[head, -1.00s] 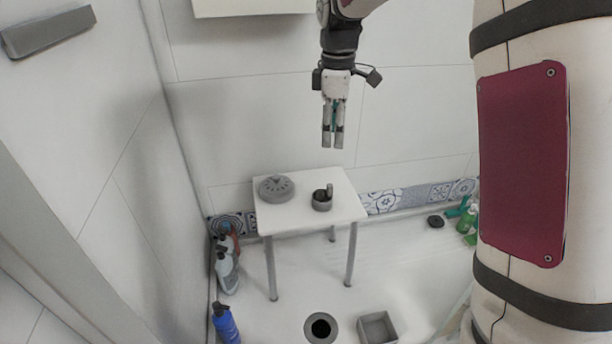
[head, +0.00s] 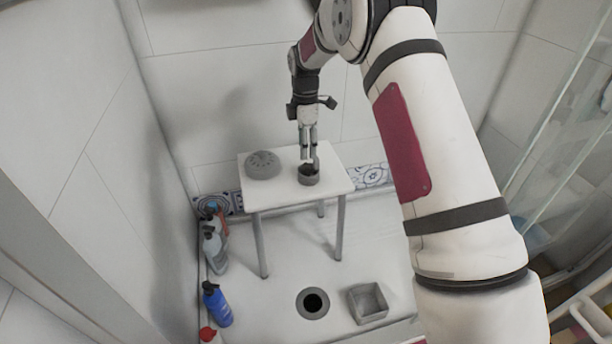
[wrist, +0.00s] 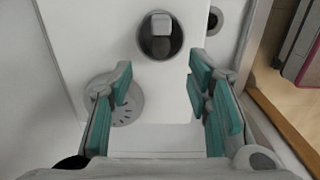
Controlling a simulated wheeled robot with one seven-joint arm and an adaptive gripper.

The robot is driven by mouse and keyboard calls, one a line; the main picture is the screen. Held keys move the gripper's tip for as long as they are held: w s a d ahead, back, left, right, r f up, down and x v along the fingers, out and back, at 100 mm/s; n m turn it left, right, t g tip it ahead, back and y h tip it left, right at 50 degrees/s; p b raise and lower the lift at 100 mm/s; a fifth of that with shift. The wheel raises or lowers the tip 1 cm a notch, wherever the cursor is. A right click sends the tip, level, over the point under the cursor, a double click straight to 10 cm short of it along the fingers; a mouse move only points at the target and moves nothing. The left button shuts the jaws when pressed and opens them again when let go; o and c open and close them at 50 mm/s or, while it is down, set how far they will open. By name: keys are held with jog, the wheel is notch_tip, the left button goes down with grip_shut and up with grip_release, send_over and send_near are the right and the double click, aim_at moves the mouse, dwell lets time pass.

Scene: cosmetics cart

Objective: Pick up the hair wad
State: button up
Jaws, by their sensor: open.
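A small grey cup (head: 308,180) stands on the white stool (head: 285,205), with an upright grey piece at its rim. Dark matter (head: 307,168) shows inside the cup; I cannot tell for sure that it is the hair wad. My gripper (head: 309,157) points down just above the cup, its fingers partly in front of it. In the wrist view my gripper (wrist: 160,82) is open, with teal pads and nothing between them. The cup (wrist: 147,48) lies beyond the fingertips there, with its inside dark.
A round grey drain cover (head: 263,164) lies on the stool left of the cup. An open drain hole (head: 313,303) and a grey square bin (head: 368,302) are on the floor in front. Bottles, one of them blue (head: 217,304), stand along the left wall. A tiled wall is close behind.

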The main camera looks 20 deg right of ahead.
aim_at(306, 163)
jog(key=shift+d+f+b, duration=0.1)
jog(key=shift+f+b, duration=1.4)
jog(key=shift+f, duration=1.7)
jog(key=shift+c, duration=0.2)
jog(key=c, duration=0.8)
